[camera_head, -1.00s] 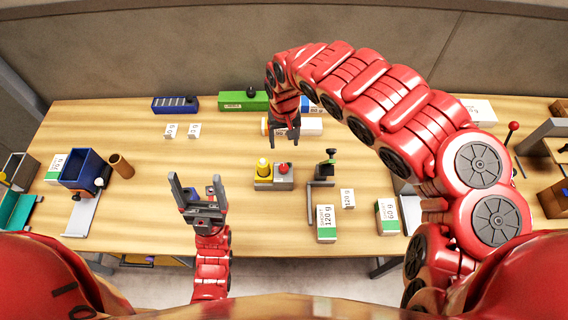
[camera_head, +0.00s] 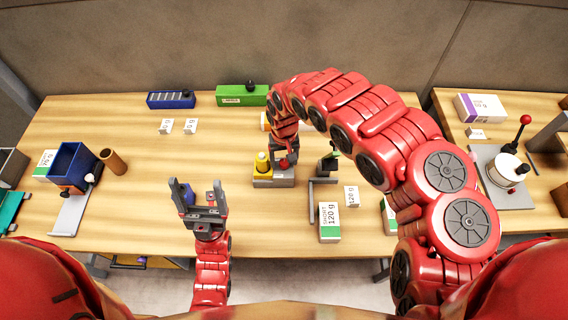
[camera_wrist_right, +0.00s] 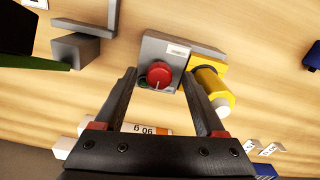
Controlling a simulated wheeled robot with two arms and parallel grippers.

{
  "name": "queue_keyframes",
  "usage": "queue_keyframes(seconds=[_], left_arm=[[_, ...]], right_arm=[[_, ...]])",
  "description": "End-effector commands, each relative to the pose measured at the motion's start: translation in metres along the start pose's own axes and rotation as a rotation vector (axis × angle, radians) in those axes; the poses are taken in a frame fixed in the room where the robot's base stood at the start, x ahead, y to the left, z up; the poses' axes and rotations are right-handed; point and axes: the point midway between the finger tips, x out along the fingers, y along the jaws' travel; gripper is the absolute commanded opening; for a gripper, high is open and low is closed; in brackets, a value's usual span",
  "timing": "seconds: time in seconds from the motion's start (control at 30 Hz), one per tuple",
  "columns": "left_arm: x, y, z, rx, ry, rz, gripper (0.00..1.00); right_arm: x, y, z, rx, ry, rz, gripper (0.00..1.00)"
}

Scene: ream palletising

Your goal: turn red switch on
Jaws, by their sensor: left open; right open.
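The red switch (camera_head: 283,163) is a round red knob on a small grey box (camera_head: 284,179) in the middle of the table. In the right wrist view the red knob (camera_wrist_right: 159,75), with a pale mark on its face, sits on the grey box (camera_wrist_right: 163,47). My right gripper (camera_wrist_right: 166,85) is open, with its fingertips on both sides of the knob; contact cannot be told. In the head view my right gripper (camera_head: 284,150) hangs over the switch and partly hides it. My left gripper (camera_head: 199,190) is open and empty near the table's front edge.
A yellow block with a bottle-like top (camera_head: 262,164) stands against the grey box on its left. Bare table lies left of the yellow block.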

Motion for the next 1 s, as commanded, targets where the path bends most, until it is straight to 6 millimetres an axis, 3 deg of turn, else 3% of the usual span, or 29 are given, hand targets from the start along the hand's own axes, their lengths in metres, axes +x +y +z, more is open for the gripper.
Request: queue_keyframes(seconds=[0.3, 0.7, 1.0], left_arm=[[-0.001, 0.0001, 0.0002, 0.0, 0.0, 0.0, 0.83], [-0.0011, 0.0001, 0.0002, 0.0, 0.0, 0.0, 0.83], [-0.0008, 0.0001, 0.0002, 0.0, 0.0, 0.0, 0.83]], right_arm=[[0.0012, 0.0001, -0.0003, 0.0, 0.001, 0.0, 0.7], [0.0013, -0.0001, -0.0003, 0.0, 0.001, 0.0, 0.0], [0.0013, -0.0001, -0.0004, -0.02, 0.001, 0.0, 0.0]])
